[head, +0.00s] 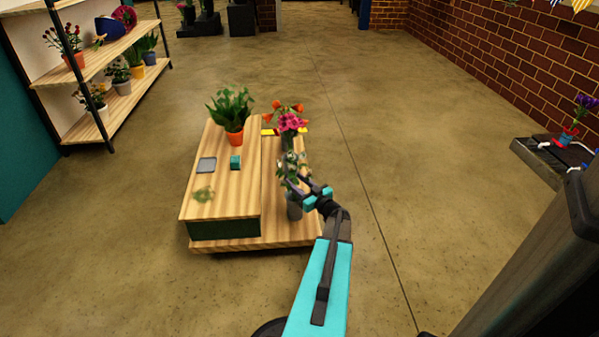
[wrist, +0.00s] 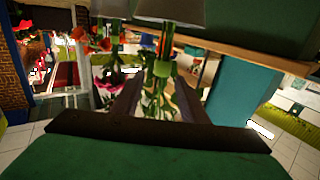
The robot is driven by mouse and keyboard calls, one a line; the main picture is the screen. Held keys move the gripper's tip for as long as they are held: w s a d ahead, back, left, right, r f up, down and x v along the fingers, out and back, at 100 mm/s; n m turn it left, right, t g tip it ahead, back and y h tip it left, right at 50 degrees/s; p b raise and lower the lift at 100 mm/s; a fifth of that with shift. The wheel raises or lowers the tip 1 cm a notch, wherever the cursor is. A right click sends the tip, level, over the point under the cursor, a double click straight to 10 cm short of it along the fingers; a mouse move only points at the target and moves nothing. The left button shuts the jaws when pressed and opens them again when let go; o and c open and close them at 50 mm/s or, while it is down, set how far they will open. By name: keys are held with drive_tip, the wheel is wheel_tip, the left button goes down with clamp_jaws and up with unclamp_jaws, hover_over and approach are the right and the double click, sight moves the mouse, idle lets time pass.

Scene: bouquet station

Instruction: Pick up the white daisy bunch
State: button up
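The white daisy bunch (head: 293,164) stands in a grey bucket (head: 294,211) on the low right shelf of the wooden bench (head: 228,207). My gripper (head: 303,190) is at the bunch from its right side, just above the bucket rim. In the wrist view, which looks upside down, green stems (wrist: 161,72) rise from a grey bucket (wrist: 170,12). My gripper's dark fingers (wrist: 156,80) stand apart on both sides of these stems, with a gap showing. The blooms are mostly hidden in the wrist view.
Pink and orange flowers (head: 290,121) stand just behind the daisies. A potted green plant (head: 232,110), a teal block (head: 235,162) and a grey square (head: 206,165) are on the bench top. A plant shelf (head: 121,100) stands at left.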

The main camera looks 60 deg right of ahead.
drive_tip(key=shift+w+d, duration=0.1)
drive_tip(key=shift+w, duration=0.15)
drive_tip(key=b+x, duration=0.2)
drive_tip(key=x, duration=0.3)
drive_tip(key=shift+w, duration=0.1)
idle(0.3)
drive_tip(key=shift+c, duration=0.2)
clamp_jaws()
